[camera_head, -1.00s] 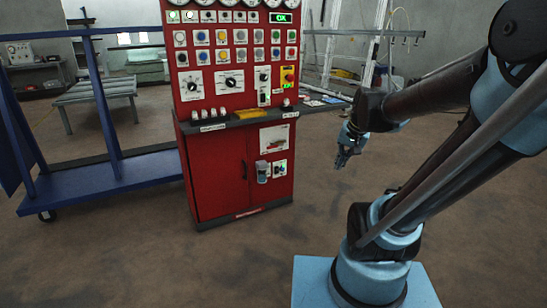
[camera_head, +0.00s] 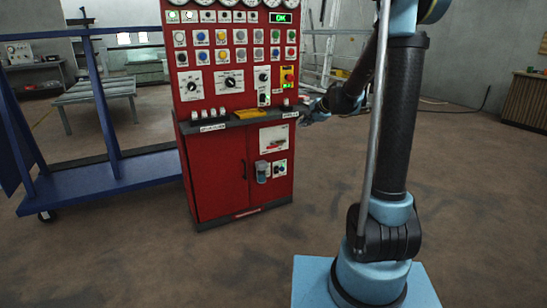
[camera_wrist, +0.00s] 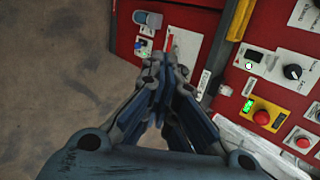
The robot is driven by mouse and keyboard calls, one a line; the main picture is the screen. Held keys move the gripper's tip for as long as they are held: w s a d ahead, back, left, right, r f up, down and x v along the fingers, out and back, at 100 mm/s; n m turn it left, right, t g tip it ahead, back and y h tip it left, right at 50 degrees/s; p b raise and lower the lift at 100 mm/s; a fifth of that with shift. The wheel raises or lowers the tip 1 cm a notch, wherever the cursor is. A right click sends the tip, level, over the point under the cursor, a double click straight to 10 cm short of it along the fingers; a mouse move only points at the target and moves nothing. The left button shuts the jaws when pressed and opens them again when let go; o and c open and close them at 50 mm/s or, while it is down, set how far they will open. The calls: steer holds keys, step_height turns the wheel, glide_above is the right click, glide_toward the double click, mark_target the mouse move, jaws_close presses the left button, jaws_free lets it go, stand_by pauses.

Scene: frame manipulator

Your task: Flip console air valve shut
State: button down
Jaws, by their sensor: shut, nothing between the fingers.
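The red console (camera_head: 235,110) stands at the centre of the head view. On its lower front is a white plate with a red lever (camera_head: 272,142), which looks like the air valve. In the wrist view, a red lever (camera_wrist: 168,38) shows just beyond my fingertips, partly hidden by them. The lever's exact angle is too small to tell. My gripper (camera_wrist: 167,68) is shut and empty, pointing at the lower console front. In the head view, my gripper (camera_head: 306,115) is at the console's right edge, near shelf height, apart from the lever in the picture.
Below the plate are a clear-bowled unit (camera_head: 262,172) and a small switch panel (camera_head: 279,168). The console's shelf (camera_head: 220,122) juts out above the cabinet. Upper knobs and a red button on yellow (camera_wrist: 262,117) show right in the wrist view. A blue cart (camera_head: 100,185) stands left. Floor in front is clear.

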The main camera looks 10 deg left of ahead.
steer(key=w+a+f+m+t+y, duration=0.1)
steer(key=w+a+f+m, duration=0.25)
steer(key=w, duration=0.35)
steer(key=w+a+f+m+t+y, duration=0.1)
steer(key=w+a+f+m, duration=0.15)
steer(key=w+f, duration=0.35)
steer(key=w+a+f+m+t, duration=0.1)
steer(key=w+a+f+m, duration=0.2)
steer(key=w, duration=0.5)
steer(key=m+t+y, duration=0.1)
steer(key=m+t, duration=0.1)
steer(key=m, duration=0.2)
glide_toward(275, 146)
steer(key=s+r, duration=0.3)
steer(key=s, duration=0.1)
step_height(275, 146, down, 12)
steer(key=w+a+m+t, duration=0.1)
steer(key=w+a+m, duration=0.1)
steer(key=m, duration=0.3)
steer(key=x, duration=1)
steer(key=shift+s+d+r, duration=0.15)
steer(key=shift+r, duration=0.9)
steer(key=shift+s+d+r, duration=0.15)
steer(key=shift+d+r, duration=0.05)
steer(key=shift+r, duration=0.85)
steer(key=shift+d, duration=0.1)
